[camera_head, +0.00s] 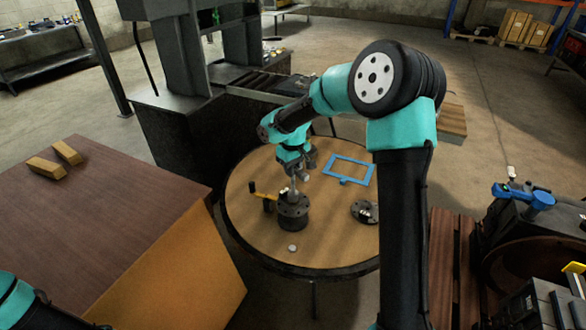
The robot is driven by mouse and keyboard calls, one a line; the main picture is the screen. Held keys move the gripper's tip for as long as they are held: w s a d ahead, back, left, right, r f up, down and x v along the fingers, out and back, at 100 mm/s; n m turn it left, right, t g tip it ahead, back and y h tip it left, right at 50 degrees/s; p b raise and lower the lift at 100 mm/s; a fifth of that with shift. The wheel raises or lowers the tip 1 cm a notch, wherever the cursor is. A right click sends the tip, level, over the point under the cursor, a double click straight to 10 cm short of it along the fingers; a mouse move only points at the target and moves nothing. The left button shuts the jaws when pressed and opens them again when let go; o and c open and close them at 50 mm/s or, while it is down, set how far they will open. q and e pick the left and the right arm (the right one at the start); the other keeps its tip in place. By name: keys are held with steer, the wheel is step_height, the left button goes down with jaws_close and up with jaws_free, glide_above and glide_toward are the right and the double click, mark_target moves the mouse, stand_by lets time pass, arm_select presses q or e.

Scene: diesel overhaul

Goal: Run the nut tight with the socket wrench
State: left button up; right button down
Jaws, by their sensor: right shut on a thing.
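My right gripper (298,172) is low over the round wooden table, above a dark round hub with a flanged base (292,212). It is shut on a thin grey tool, likely the socket wrench (293,186), which stands about upright over the hub's top. The nut and the tool's lower end are too small to make out, so I cannot tell whether they touch. A yellow and black tool (264,198) is just left of the hub. Part of my left arm shows in the lower left corner; its gripper is out of view.
On the round table (250,235) are a blue frame (349,170), a dark flanged disc (364,211) and a small pale round piece (292,248). A brown bench (110,215) stands left, a dark machine (175,125) behind. The table's front is mostly clear.

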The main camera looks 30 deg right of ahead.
steer(key=m, duration=0.4)
steer(key=shift+m, duration=0.3)
steer(key=shift+r, duration=0.8)
